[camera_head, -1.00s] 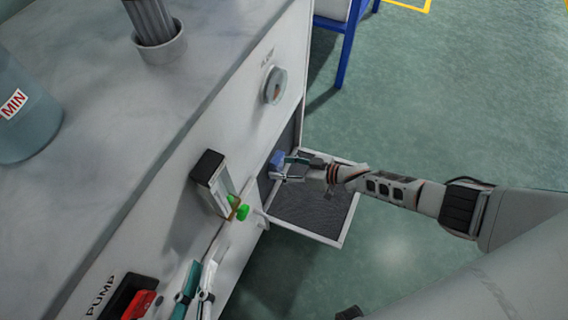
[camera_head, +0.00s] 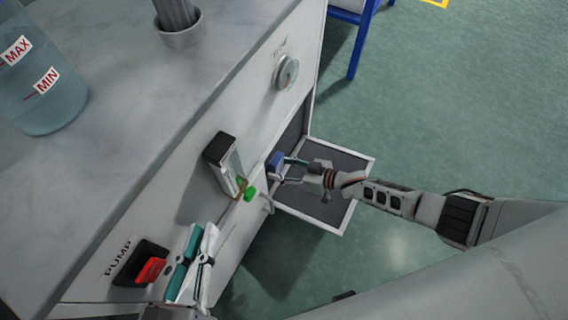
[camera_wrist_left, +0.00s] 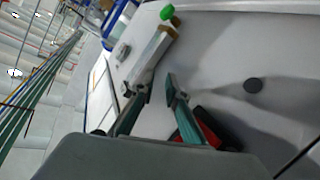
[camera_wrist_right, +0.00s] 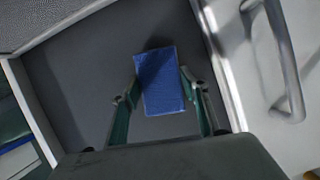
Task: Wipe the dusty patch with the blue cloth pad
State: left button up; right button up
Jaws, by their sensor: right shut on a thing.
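The blue cloth pad (camera_head: 275,163) is in my right gripper (camera_head: 286,170), at the opening in the cabinet front above the hinged-out panel. In the right wrist view the pad (camera_wrist_right: 163,80) sits between the two fingers, over a dark grey surface inside a pale frame (camera_wrist_right: 35,112). I cannot make out a dusty patch in any view. My left gripper (camera_head: 203,232) is in front of the cabinet near the red pump switch. In the left wrist view its fingertips (camera_wrist_left: 159,88) are apart with nothing between them.
A metal box with a green knob (camera_head: 249,194) juts from the cabinet front between the grippers. A round gauge (camera_head: 287,73) is above the opening. The red switch (camera_head: 151,271) is at lower left. A bent handle (camera_wrist_right: 287,62) stands beside the right gripper. A liquid tank (camera_head: 42,85) stands on top.

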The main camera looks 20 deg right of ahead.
jog(key=shift+a+r, duration=0.1)
jog(key=shift+a, duration=0.05)
